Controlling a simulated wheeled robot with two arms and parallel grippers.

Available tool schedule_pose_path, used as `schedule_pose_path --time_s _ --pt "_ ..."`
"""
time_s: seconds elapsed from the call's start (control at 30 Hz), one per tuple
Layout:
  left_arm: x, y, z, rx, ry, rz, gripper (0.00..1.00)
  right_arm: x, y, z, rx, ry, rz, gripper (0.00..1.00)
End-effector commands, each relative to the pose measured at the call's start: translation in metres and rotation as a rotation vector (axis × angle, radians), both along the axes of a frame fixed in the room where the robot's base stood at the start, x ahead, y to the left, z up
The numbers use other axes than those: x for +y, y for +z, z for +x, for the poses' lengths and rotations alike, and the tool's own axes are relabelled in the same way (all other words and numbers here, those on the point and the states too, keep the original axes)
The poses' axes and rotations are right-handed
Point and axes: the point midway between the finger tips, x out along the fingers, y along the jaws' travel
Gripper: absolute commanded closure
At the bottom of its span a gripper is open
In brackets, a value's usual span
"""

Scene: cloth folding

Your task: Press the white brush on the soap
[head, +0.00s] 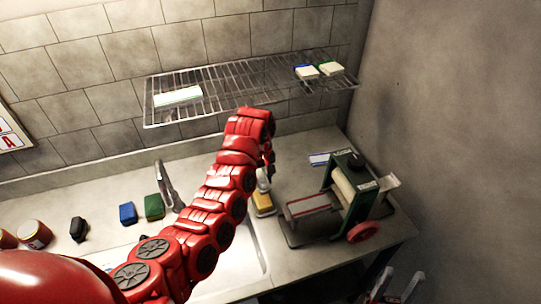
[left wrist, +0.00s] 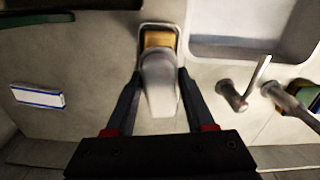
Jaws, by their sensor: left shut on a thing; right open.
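My left gripper (left wrist: 158,85) is shut on the white brush (left wrist: 160,90), whose pale body shows between the two dark fingers in the left wrist view. The brush's far end overlaps the yellow soap (left wrist: 160,40), which sits in a small rimmed dish. Whether brush and soap touch cannot be told. In the head view the yellow soap (head: 263,204) lies on the counter right of the sink. The brush (head: 263,184) stands over it, partly hidden by my red left arm. My right gripper (head: 398,284) is open and empty at the lower right, below the counter edge.
A green machine with a red wheel (head: 362,232) stands right of the soap. A wire rack (head: 240,85) hangs above. A white-blue block (head: 330,158) lies behind.

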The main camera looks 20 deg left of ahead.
Motion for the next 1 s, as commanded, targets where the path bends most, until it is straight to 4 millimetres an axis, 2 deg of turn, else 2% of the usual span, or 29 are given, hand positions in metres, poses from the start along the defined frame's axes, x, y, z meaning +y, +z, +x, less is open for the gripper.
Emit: schedule_pose_path --time_s 0.27,0.73,1.0 --pt "0.000 -0.007 -0.001 0.003 0.000 0.000 0.90 0.000 -0.001 0.000 0.001 0.000 0.000 0.50" --pt "0.001 -0.053 -0.001 0.001 0.000 0.001 0.90 0.000 -0.010 0.000 0.000 0.000 0.000 0.50" --pt "0.000 -0.060 -0.001 0.000 -0.001 0.000 0.90 0.000 -0.011 0.000 0.000 0.000 0.000 0.50"
